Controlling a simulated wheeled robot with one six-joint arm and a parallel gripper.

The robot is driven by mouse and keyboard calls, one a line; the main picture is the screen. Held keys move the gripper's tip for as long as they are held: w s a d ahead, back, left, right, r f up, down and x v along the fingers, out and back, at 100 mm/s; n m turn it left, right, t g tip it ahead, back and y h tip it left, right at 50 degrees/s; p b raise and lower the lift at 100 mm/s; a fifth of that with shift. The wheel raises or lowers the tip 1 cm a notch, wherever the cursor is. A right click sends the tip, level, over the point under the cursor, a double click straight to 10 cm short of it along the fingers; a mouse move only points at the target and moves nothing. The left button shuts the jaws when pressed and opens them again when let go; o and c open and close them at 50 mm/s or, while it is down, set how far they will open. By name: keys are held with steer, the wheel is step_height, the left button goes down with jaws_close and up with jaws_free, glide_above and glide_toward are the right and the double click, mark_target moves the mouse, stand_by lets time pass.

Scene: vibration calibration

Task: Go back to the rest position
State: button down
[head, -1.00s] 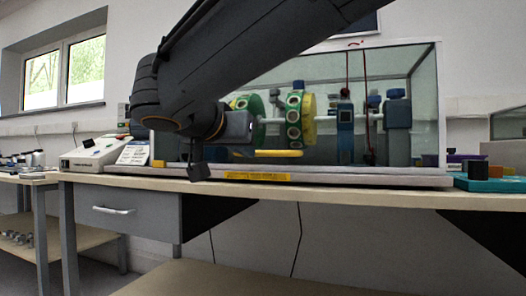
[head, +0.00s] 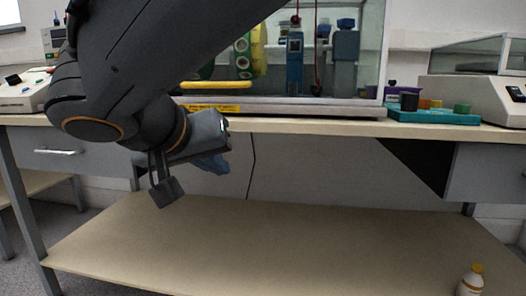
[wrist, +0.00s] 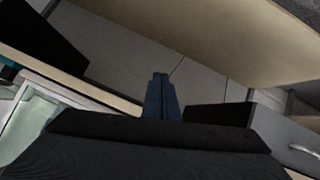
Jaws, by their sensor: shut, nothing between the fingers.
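My gripper (head: 213,164) is at the end of my dark grey arm in the head view, at the left of centre. It is in front of the bench's front edge and a little below the bench top. Its blue fingers also show in the wrist view (wrist: 160,97), close together with nothing between them. The fingers point away over the lower part of the bench. My arm hides part of the bench top at the left.
The bench top (head: 330,121) carries a glass-walled case (head: 371,50) and a teal tray (head: 435,117) with small coloured blocks. The lower shelf (head: 300,240) is mostly bare. A white bottle (head: 471,281) with a yellow cap stands at the bottom right.

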steer(key=s+d+f+n+g+p, duration=0.25)
steer(key=s+d+f+g, duration=0.35)
steer(key=s+d+f, duration=0.3)
steer(key=s+f+n+g+y+p, duration=0.25)
steer(key=s+f+g+y, duration=0.25)
steer(key=s, duration=0.6)
steer(key=d+r+m+p, duration=0.2)
steer(key=d+r+p, duration=0.4)
steer(key=r+p, duration=0.3)
steer(key=d+r+m+h+p, duration=0.1)
steer(key=d+r+p, duration=0.6)
steer(key=p, duration=0.8)
steer(key=d+r+m+h+p, duration=0.1)
steer(key=d+r+m+p, duration=0.2)
steer(key=d+r+p, duration=0.4)
steer(key=shift+w+r+p, duration=0.15)
steer(key=shift+r+p, duration=2.5)
steer(key=shift+p, duration=0.4)
